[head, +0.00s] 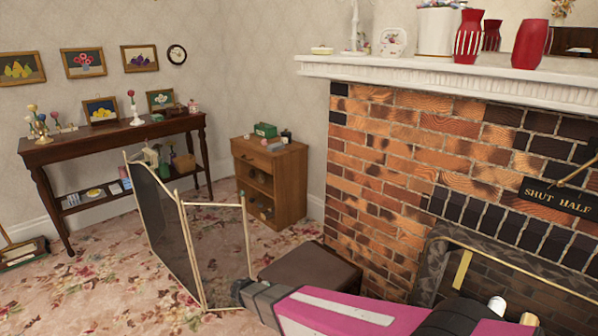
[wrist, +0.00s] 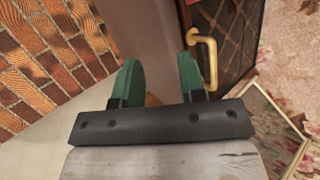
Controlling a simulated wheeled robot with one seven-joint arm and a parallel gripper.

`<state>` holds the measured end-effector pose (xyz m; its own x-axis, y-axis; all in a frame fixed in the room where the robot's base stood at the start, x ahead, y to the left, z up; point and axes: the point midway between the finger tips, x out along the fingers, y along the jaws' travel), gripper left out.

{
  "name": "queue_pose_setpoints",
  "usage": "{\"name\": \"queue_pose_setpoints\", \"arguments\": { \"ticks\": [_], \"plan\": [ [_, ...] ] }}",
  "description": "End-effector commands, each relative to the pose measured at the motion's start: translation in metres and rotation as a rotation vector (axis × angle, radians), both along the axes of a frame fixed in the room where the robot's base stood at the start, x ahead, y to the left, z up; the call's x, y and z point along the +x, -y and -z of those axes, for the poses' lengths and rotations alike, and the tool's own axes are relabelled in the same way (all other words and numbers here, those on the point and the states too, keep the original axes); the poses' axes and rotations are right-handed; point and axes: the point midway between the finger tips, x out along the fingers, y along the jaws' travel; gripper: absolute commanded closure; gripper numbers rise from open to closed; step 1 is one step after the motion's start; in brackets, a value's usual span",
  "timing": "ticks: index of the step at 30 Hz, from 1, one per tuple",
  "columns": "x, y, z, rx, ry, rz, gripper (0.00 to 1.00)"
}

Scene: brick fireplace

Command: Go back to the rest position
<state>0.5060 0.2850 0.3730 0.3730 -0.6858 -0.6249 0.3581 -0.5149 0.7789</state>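My arm, pink with white stripes, reaches in from the bottom of the head view. Its dark end (head: 262,297) is low, in front of a brown box-like stool (head: 312,268) and to the right of the folding fire screen (head: 222,243). In the wrist view, the two green fingers of my gripper (wrist: 158,78) stand apart, with nothing visible held between them. A brown surface (wrist: 155,35) lies beyond them. A brass handle (wrist: 209,50) on a dark mesh panel (wrist: 232,35) is close beside the right finger; I cannot tell if they touch.
The brick fireplace (head: 385,185) with its white mantel (head: 440,72) fills the right side. A small wooden cabinet (head: 271,180) and a dark side table (head: 110,137) stand along the walls. Open floral carpet (head: 95,275) lies at lower left.

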Motion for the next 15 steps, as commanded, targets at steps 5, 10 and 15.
{"name": "queue_pose_setpoints", "arguments": {
  "ticks": [5,10,15],
  "plan": [
    [0.006,0.060,-0.035,0.111,-0.081,0.127,0.62],
    [0.007,0.109,-0.064,0.230,-0.145,0.232,0.62],
    [0.004,0.154,-0.093,0.359,-0.191,0.321,0.62]
  ]
}}
